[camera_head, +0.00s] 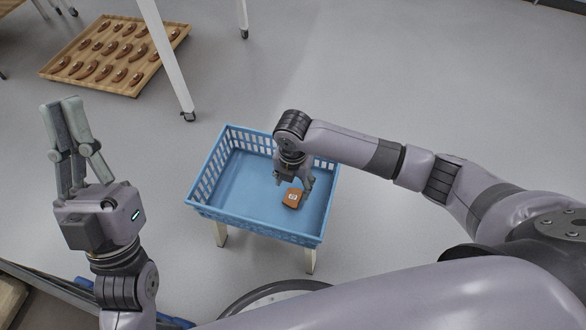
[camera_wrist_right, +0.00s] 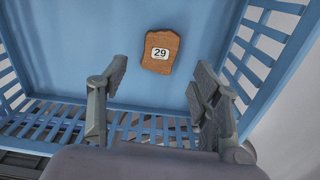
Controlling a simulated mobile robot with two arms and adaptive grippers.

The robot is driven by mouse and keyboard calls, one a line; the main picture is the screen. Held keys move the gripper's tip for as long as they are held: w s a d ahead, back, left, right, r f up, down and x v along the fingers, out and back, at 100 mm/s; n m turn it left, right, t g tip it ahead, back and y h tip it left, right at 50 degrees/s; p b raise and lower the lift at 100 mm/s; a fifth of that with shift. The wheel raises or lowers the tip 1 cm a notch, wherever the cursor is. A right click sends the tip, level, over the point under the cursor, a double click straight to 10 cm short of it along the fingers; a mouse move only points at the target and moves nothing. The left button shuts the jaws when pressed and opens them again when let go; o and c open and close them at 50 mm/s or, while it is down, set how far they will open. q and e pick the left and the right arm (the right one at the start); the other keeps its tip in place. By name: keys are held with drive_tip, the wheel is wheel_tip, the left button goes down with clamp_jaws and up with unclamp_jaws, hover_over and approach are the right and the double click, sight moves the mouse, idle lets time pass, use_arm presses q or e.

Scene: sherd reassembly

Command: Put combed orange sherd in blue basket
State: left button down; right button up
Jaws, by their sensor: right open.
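The orange sherd (camera_head: 292,198) lies in the blue basket (camera_head: 262,232), right of the middle of its floor. In the right wrist view the sherd (camera_wrist_right: 160,51) is flat on the basket floor and bears a white label reading 29. My right gripper (camera_head: 294,183) is inside the basket close to the sherd. Its fingers (camera_wrist_right: 160,88) are spread wide with nothing between them, and the sherd sits beyond the fingertips. My left gripper (camera_head: 65,105) is raised at the left, far from the basket, its fingers pointing up; I cannot tell how far apart they are.
The basket stands on a low support with pale legs (camera_head: 221,234). A wooden tray (camera_head: 117,88) with several brown curved pieces lies on the floor at the upper left. A white table leg (camera_head: 168,58) stands between tray and basket. The floor right of the basket is clear.

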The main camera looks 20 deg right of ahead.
wheel_tip(320, 180, up, 5)
drive_tip(key=p, duration=0.2)
drive_tip(key=a+r+m+t+y, duration=0.25)
drive_tip(key=a+m+y, duration=0.2)
drive_tip(key=a, duration=0.65)
use_arm(q)
drive_tip(key=w+f+g+y, duration=0.2)
drive_tip(key=w+f+g, duration=0.3)
drive_tip(key=w+f, duration=0.1)
drive_tip(key=shift+w+d+f+g, duration=0.35)
drive_tip(key=shift+d+f+g, duration=0.05)
drive_tip(key=shift+d+f, duration=0.1)
use_arm(e)
wheel_tip(320, 180, up, 32)
drive_tip(key=m+t+y, duration=0.2)
drive_tip(key=m+t, duration=1.8)
drive_tip(key=m, duration=0.1)
hover_over(293, 196)
drive_tip(key=s, duration=0.4)
drive_tip(key=shift+a+f+h, duration=0.1)
drive_tip(key=shift+f+h, duration=0.1)
drive_tip(key=shift+h, duration=0.05)
use_arm(q)
drive_tip(key=shift+a, duration=0.1)
